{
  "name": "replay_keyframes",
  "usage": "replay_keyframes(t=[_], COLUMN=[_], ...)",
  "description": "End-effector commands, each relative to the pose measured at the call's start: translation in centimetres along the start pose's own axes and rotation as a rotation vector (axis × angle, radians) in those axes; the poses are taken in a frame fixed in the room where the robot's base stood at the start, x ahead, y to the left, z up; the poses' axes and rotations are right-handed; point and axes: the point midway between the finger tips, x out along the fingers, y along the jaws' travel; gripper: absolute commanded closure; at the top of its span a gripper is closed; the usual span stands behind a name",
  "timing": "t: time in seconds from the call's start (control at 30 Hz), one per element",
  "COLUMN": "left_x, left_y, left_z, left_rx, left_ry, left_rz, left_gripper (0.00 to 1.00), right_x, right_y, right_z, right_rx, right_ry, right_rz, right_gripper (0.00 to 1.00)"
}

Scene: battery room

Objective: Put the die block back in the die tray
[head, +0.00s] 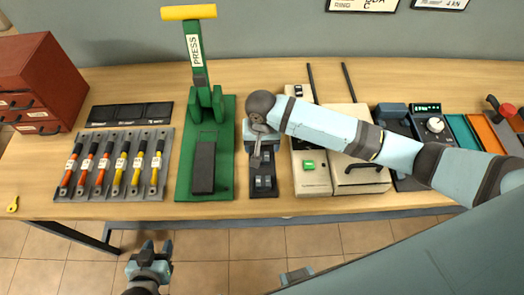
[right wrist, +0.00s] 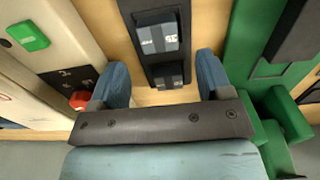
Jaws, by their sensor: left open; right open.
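The die tray (head: 263,194) is a narrow black tray on the bench between the green press and the beige machine. In the right wrist view the tray (right wrist: 142,22) holds a grey-blue die block (right wrist: 158,38) with a pale number label. A second, smaller-looking labelled block (right wrist: 168,77) shows lower in that view. I cannot tell which one the task means. My right gripper (head: 263,161) is over the tray, open and empty, its fingers (right wrist: 163,85) apart on either side of the tray. My left gripper (head: 150,250) is open and empty in front of the bench.
The green press (head: 222,150) stands close on the left of the tray, the beige machine (head: 312,175) close on its right. A rack of colored-handled tools (head: 113,190) and a red drawer cabinet (head: 38,85) are further left. My right arm crosses over the machine.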

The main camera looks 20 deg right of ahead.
Motion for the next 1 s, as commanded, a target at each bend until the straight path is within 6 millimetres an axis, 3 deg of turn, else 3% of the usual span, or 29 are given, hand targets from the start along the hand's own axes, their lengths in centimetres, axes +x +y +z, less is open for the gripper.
replay_keyframes(t=[0.2, 0.4, 1.0], left_x=[0.2, 0.2, 0.2], left_y=[0.0, 0.1, 0.1], left_z=[0.3, 0.4, 0.2], left_rx=[0.000, 0.000, 0.001], left_ry=[-0.002, -0.002, 0.001], left_rz=[0.001, 0.003, 0.004], left_gripper=[0.57, 0.57, 0.57], right_x=[-4.6, -7.0, -7.5], right_y=[0.0, 0.0, 0.0], right_z=[0.0, 0.0, 0.0], right_rx=[-0.001, -0.001, 0.000], right_ry=[0.001, -0.001, -0.001], right_rz=[-0.001, 0.000, 0.000], right_gripper=[0.28, 0.28, 0.28])
